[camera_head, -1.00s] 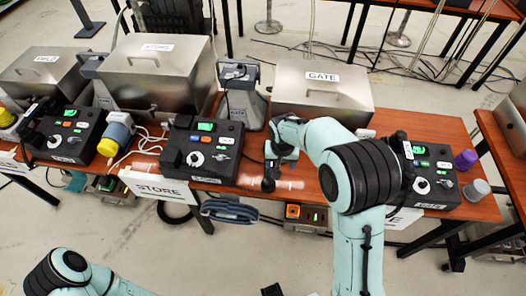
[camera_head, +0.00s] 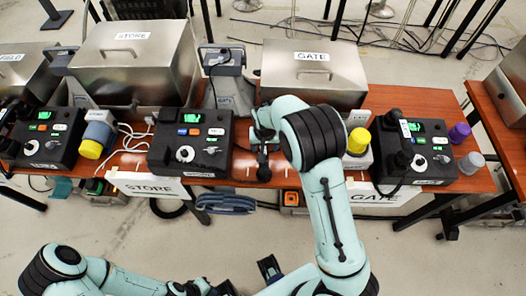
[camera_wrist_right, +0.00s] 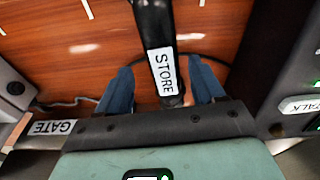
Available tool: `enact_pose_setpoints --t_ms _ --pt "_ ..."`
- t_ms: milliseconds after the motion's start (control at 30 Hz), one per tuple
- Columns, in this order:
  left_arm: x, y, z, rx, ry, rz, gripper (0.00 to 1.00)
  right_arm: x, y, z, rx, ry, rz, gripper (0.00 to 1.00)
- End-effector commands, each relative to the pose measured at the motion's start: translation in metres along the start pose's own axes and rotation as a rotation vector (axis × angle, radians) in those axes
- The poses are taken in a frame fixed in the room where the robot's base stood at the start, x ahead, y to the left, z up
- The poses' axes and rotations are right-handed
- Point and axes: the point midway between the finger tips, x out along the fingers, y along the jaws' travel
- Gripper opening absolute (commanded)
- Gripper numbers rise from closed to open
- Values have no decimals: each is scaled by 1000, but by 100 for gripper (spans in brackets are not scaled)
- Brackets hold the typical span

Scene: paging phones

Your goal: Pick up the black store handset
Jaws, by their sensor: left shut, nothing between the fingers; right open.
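The black store handset (camera_wrist_right: 155,25), with a white STORE label, lies over the wood table in the right wrist view. My right gripper (camera_wrist_right: 162,88) is open, its two blue fingers on either side of the handset with a gap to each. In the head view my right gripper (camera_head: 262,135) is over the table just right of the black STORE phone base (camera_head: 188,143); the dark end of the handset (camera_head: 263,169) shows below it. My left gripper (camera_head: 222,289) is shut and empty at the bottom edge, partly cut off.
A yellow-topped item (camera_head: 359,140) and the GATE phone base (camera_head: 430,152) with its own handset (camera_head: 393,135) stand to the right. A grey stand (camera_head: 229,85) and metal STORE (camera_head: 135,65) and GATE (camera_head: 315,75) boxes line the back. White cables (camera_head: 130,140) lie left.

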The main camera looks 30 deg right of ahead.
Motion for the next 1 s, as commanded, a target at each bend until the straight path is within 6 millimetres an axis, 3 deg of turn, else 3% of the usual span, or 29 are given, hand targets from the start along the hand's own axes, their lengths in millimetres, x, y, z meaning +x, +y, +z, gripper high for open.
enact_pose_setpoints --t_ms 300,567,800,1000 --pt "1 0 0 0 0 0 0 44 -5 -2 0 -2 1 68" --pt "1 0 0 0 0 0 0 46 -5 -3 0 -1 0 68" --pt "1 0 0 0 0 0 0 46 -5 -3 0 -1 0 3" --pt "1 0 0 0 0 0 0 46 -5 -3 0 0 -1 3"
